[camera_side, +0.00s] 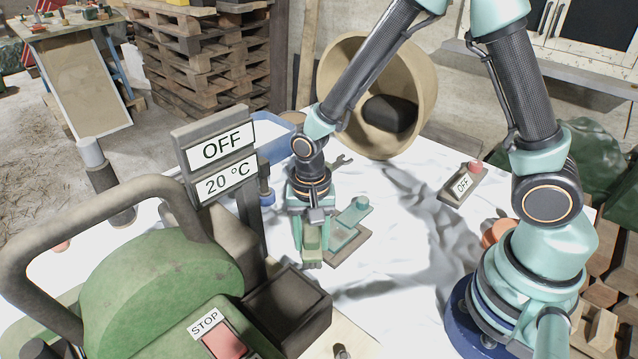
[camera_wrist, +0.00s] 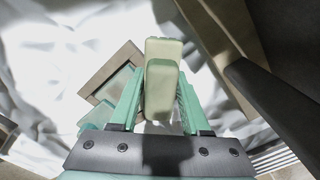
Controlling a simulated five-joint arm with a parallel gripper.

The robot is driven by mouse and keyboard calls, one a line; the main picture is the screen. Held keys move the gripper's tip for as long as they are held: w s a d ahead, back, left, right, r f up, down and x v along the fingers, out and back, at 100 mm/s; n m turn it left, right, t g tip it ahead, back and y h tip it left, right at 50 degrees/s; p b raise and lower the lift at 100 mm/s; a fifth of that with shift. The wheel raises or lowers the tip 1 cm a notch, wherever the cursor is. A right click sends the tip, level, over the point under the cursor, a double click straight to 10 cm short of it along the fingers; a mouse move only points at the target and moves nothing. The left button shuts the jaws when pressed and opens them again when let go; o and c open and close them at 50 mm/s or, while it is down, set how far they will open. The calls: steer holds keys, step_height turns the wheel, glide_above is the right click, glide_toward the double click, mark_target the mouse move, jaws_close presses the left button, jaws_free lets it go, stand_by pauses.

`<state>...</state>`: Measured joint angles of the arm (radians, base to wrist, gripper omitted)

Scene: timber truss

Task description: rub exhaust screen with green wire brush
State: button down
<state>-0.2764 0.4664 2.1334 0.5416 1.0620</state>
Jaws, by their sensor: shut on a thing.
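My gripper (camera_side: 311,228) is shut on a pale green block, which I take for the green wire brush (camera_side: 312,243). The brush points down in the side view, close above the white sheet; I cannot tell whether it touches. In the wrist view the brush (camera_wrist: 163,85) sits between my gripper's two teal fingers (camera_wrist: 158,105). Its bristles are not visible. I cannot clearly make out the exhaust screen. The green machine (camera_side: 150,280) stands at the front left, with a dark box (camera_side: 288,308) on its right side, apart from my gripper.
A teal stand on a brown base (camera_side: 350,244) is just right of my gripper. The OFF and 20 °C sign (camera_side: 214,150) stands left. A round tan drum (camera_side: 420,85) with a dark lump lies behind. A switch box (camera_side: 462,184) is right. The white sheet (camera_side: 400,255) has free room.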

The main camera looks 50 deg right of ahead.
steer(key=shift+r, duration=4.15)
steer(key=w+d+r+m, duration=0.1)
steer(key=d+r+m, duration=0.1)
steer(key=d, duration=0.5)
steer(key=w+d+r+m, duration=0.2)
steer(key=d+r+m, duration=0.1)
steer(key=d, duration=0.5)
step_height(320, 180, up, 5)
steer(key=m, duration=0.4)
glide_above(398, 194)
step_height(398, 194, down, 20)
steer(key=shift+r, duration=0.1)
steer(key=shift+c, duration=1.8)
jaws_free()
